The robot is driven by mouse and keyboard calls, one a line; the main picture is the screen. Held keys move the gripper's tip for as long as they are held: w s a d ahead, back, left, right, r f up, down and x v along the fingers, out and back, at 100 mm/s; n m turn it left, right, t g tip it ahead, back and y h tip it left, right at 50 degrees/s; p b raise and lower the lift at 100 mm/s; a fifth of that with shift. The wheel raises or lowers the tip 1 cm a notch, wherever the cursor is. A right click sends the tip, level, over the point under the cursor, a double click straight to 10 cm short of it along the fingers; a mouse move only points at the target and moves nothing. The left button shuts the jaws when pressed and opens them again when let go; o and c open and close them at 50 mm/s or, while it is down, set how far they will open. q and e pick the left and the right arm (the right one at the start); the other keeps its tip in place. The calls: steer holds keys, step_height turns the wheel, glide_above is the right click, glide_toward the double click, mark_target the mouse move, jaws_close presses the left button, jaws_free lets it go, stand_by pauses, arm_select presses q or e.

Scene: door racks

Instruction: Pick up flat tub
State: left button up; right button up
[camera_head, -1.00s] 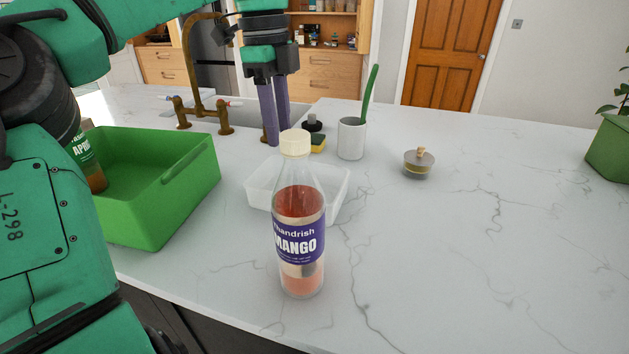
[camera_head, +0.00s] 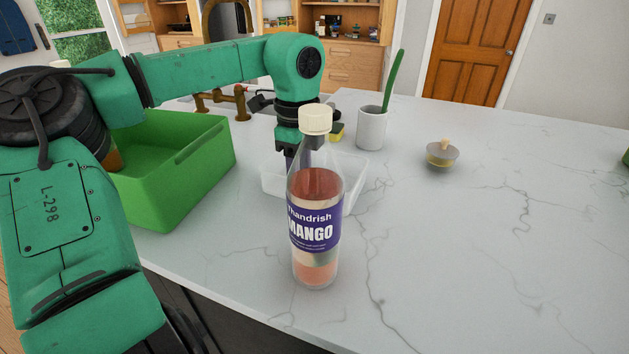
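The flat tub (camera_head: 274,176) is a low, whitish, see-through container on the marble counter. The mango bottle (camera_head: 315,232) stands in front of it and hides its middle. My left gripper (camera_head: 291,160) points down at the tub, over its back left part in the picture. Its fingers are mostly hidden behind the bottle, so I cannot tell their opening or whether they touch the tub. My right gripper is not in view.
A green crate (camera_head: 187,180) with a bottle partly visible inside stands left of the tub. A white cup (camera_head: 372,128) with a green brush, a yellow sponge (camera_head: 337,131) and a round lidded pot (camera_head: 442,155) are behind and right.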

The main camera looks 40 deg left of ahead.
arm_select(q)
jaws_close()
stand_by(1.4)
